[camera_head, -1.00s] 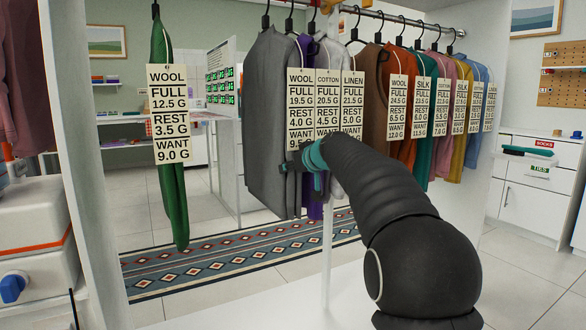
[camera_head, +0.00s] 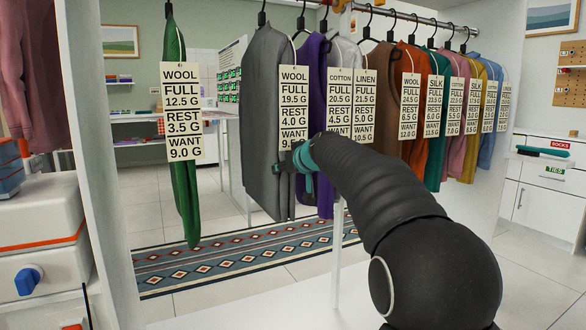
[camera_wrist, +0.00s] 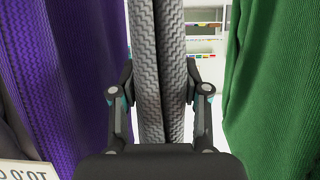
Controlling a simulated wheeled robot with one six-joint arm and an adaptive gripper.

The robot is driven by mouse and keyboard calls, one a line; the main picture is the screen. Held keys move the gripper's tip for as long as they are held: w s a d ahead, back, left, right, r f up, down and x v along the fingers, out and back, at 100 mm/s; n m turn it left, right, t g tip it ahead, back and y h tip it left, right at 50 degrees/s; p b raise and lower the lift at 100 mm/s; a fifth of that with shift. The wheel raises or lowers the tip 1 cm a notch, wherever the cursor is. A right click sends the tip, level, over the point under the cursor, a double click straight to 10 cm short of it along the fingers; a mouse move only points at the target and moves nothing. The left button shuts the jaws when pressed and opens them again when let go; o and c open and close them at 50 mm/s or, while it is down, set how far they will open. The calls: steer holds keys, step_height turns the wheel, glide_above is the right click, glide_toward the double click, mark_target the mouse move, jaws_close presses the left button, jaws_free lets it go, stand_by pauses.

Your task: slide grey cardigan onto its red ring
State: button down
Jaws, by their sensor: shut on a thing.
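The grey cardigan (camera_head: 263,125) hangs upright from a hanger toward the left end of the row in the head view, between a green garment and a purple one. My gripper (camera_head: 290,165) is at its lower right side, below the tag. In the wrist view, my gripper (camera_wrist: 159,80) is shut on the grey cardigan (camera_wrist: 160,40), with a finger on each side of the knit folds. I cannot make out a red ring in either view.
The green garment (camera_head: 183,200) hangs apart at left, and the purple garment (camera_head: 316,90) is close at right. Several tagged garments fill the rail (camera_head: 405,17) beyond. A white wardrobe panel (camera_head: 95,120) stands at left. A gap separates the green and grey garments.

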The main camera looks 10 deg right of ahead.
steer(key=s+a+p, duration=0.2)
steer(key=a+p, duration=0.2)
steer(key=a, duration=0.3)
steer(key=s+a+p, duration=0.2)
steer(key=a+p, duration=0.2)
steer(key=a, duration=0.3)
steer(key=shift+s+a+r, duration=0.15)
steer(key=shift+s, duration=0.15)
steer(key=shift+c, duration=2.4)
jaws_free()
steer(key=v, duration=1.2)
steer(key=shift+f, duration=0.2)
